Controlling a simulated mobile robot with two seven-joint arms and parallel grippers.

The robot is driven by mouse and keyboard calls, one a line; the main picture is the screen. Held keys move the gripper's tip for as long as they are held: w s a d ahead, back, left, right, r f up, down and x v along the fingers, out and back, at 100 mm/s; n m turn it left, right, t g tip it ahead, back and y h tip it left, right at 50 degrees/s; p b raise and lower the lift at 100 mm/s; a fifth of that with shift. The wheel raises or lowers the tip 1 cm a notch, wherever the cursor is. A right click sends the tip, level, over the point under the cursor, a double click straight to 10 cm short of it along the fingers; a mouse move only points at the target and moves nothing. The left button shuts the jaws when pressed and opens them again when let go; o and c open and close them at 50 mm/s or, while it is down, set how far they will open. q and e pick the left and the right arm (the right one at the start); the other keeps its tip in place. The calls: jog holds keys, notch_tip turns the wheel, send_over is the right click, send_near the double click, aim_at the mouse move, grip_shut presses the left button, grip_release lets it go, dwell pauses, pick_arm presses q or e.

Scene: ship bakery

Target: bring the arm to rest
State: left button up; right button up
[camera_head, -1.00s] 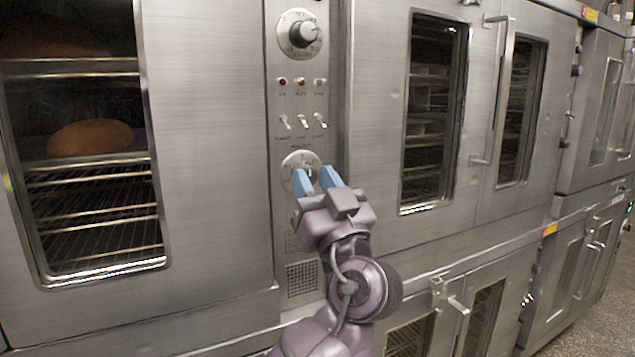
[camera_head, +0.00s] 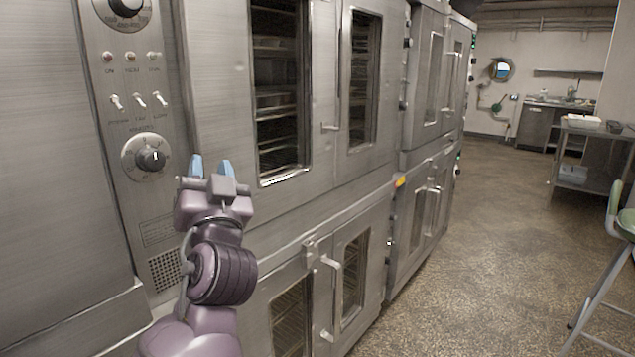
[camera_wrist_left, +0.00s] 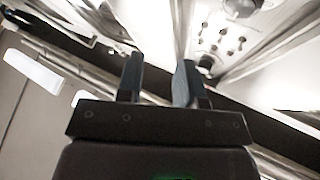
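My left gripper (camera_head: 211,166) is in front of the oven's steel front in the head view, just right of the control panel. Its two blue fingertips stand apart with nothing between them. In the left wrist view the fingers (camera_wrist_left: 158,82) also show a gap and hold nothing. The lower dial (camera_head: 150,159) on the control panel (camera_head: 125,80) is to the left of the fingertips, apart from them in the picture. My right gripper is not in view.
Steel ovens with glass doors (camera_head: 275,90) line the left side, with door handles (camera_head: 330,290) sticking out. A green-seated chair (camera_head: 625,222) stands at the right edge. A metal table (camera_head: 590,150) stands at the back right. The speckled floor (camera_head: 480,250) between is clear.

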pick_arm(q)
jog(key=s+a+f+m+g+h+p, duration=0.1)
jog(key=s+f+g+h, duration=0.15)
jog(key=f, duration=0.55)
jog(key=s+a+f+m+g+h+p, duration=0.15)
jog(key=f+h, duration=0.25)
jog(key=f, duration=0.5)
jog(key=s+f+m+g+h+p, duration=0.1)
jog(key=s+f+m+h, duration=0.2)
jog(key=f, duration=0.5)
pick_arm(e)
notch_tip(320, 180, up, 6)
jog(key=p, duration=0.3)
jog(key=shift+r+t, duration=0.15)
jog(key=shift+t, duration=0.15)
pick_arm(q)
jog(key=s+a+f+n+g, duration=0.2)
jog(key=s+a+f+g, duration=0.1)
jog(key=s+f, duration=0.7)
jog(key=s+a+f+n+g+y, duration=0.1)
jog(key=s+a+f, duration=0.4)
jog(key=s+f, duration=0.5)
jog(key=s+n+g, duration=0.1)
jog(key=s+g, duration=0.1)
jog(key=s, duration=0.6)
jog(key=shift+a+n, duration=0.2)
jog(key=shift+n, duration=0.15)
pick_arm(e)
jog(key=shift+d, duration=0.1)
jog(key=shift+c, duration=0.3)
